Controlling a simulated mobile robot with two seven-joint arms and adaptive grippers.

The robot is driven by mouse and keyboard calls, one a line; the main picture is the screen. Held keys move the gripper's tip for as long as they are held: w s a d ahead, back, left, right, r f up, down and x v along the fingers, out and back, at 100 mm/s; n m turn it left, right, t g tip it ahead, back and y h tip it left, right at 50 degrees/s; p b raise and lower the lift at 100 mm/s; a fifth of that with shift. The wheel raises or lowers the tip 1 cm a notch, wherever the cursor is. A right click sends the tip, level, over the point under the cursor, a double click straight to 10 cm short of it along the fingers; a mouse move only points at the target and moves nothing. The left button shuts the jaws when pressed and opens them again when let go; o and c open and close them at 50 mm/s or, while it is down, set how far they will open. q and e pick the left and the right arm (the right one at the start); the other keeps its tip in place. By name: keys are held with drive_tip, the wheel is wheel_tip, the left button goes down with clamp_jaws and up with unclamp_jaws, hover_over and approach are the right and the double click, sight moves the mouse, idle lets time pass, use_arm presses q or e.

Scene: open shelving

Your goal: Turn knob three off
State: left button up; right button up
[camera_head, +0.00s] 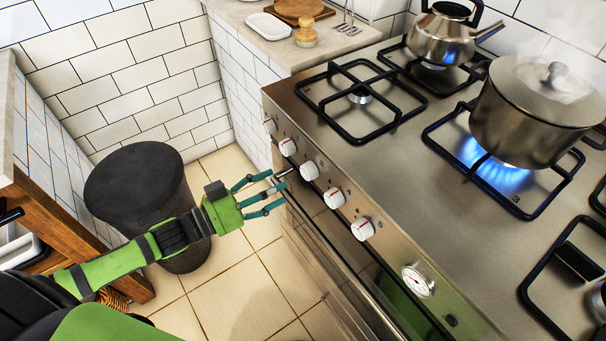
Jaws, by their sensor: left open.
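The stove front carries a row of several white knobs. The third from the far end (309,171) is taken as knob three; its printed label is too small to read surely. The second knob (287,147) is farther along, and the fourth (334,198) and fifth (362,230) are nearer, with red marks. My left gripper (277,190) is open and empty, with green-teal fingers spread toward the stove front, just left of the knobs. I cannot tell any contact. A blue flame (492,170) burns under the steel pot (530,112), beside a printed 3. My right gripper is out of view.
A kettle (441,38) stands over another lit burner. A round gauge (416,280) sits on the near stove front. A dark bin (135,185) stands behind my left arm. A wooden counter (60,215) is at left. Tiled floor (235,290) is clear between.

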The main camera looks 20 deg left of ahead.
sight(303, 174)
use_arm(q)
drive_tip(key=shift+x, duration=3.35)
drive_tip(key=shift+r, duration=0.1)
